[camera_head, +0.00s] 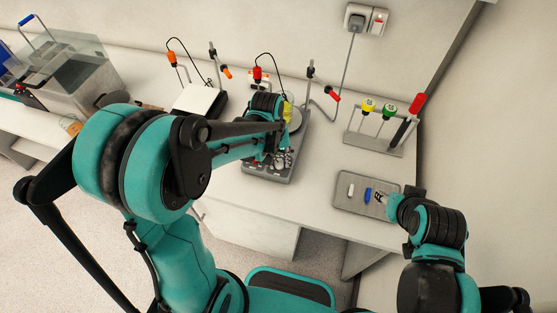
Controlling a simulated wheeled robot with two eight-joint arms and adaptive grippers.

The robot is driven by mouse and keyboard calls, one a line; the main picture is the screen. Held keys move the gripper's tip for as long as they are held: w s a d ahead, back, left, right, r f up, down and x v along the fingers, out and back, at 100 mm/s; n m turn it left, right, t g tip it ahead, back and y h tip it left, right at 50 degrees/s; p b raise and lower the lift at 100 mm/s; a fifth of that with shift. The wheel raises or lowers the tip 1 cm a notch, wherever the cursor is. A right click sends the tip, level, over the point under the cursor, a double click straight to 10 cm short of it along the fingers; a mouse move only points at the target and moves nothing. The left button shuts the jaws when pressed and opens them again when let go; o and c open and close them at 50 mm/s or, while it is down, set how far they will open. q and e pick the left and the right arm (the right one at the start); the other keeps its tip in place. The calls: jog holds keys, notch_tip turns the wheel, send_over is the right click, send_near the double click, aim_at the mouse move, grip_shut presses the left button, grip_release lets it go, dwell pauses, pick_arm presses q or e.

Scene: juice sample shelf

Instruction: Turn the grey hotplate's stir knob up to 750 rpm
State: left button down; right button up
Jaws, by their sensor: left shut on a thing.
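The grey hotplate (301,139) stands on the bench in the middle of the view, with its front panel toward me. My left gripper (279,154) reaches down over the front panel and is shut at a pale knob (280,162) on its right side. My arm and fingers hide much of the panel, so the knob's setting cannot be read. My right gripper (381,197) is over the right part of a grey tray (350,204), well away from the hotplate. Its fingers are too small to tell whether they are open.
A white hotplate (200,99) stands to the left of the grey one. A rack (374,145) with yellow, green and red-topped tools stands at the right. A white and a blue item (367,195) lie in the tray. Bare bench lies between hotplate and tray.

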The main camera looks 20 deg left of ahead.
pick_arm(q)
jog(key=m+y, duration=0.1)
jog(key=m, duration=0.4)
jog(key=shift+d+m+b, duration=0.15)
jog(key=shift+m+b, duration=0.15)
jog(key=shift+b, duration=0.1)
jog(key=m, duration=0.2)
jog(key=m+y, duration=0.1)
jog(key=m, duration=0.1)
jog(key=shift+m+y+b, duration=0.3)
jog(key=shift+t, duration=0.3)
jog(key=c, duration=1.2)
grip_release()
jog(key=r, duration=0.4)
jog(key=d+r, duration=0.1)
jog(key=r, duration=0.3)
jog(key=s+d+r, duration=0.1)
jog(key=r, duration=0.2)
jog(key=shift+r, duration=0.4)
